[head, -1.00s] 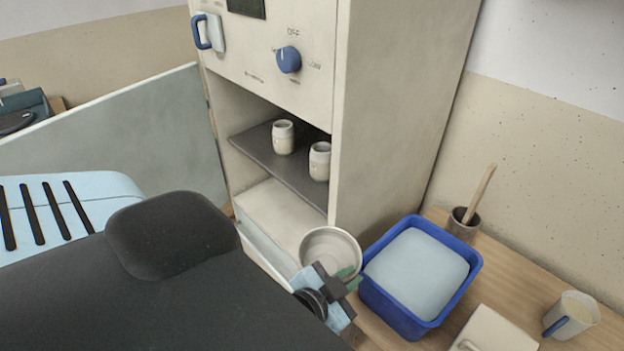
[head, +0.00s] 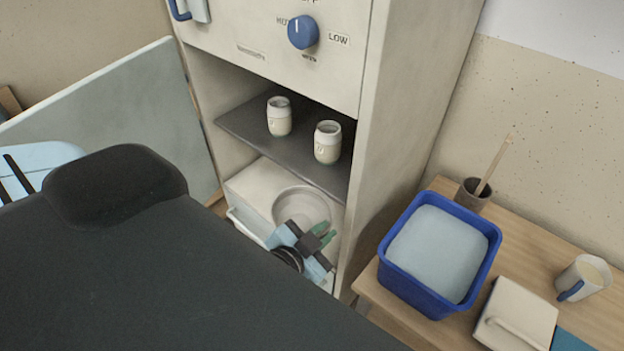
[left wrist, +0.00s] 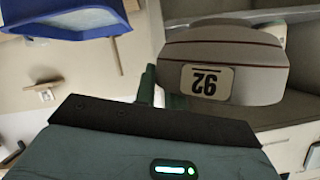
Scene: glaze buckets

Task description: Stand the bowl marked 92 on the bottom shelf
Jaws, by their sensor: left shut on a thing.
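The bowl marked 92 (head: 301,205) is pale with a round rim, and my left gripper (head: 318,238) is shut on its near side. In the left wrist view the bowl (left wrist: 235,55) shows a dark red line and its 92 label upside down. In the head view the bowl is at the opening of the cabinet's lower compartment, in front of a pale block-like surface (head: 255,188). I cannot tell whether it touches anything below. The dark shelf (head: 245,125) is above it. My right gripper is not in view.
Two pale cups (head: 279,116) and (head: 327,142) stand on the dark shelf. The open door (head: 110,125) is at the left. A blue tub (head: 440,255), a brush pot (head: 473,195), a lidded box (head: 517,314) and a mug (head: 584,278) are on the wooden table at the right.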

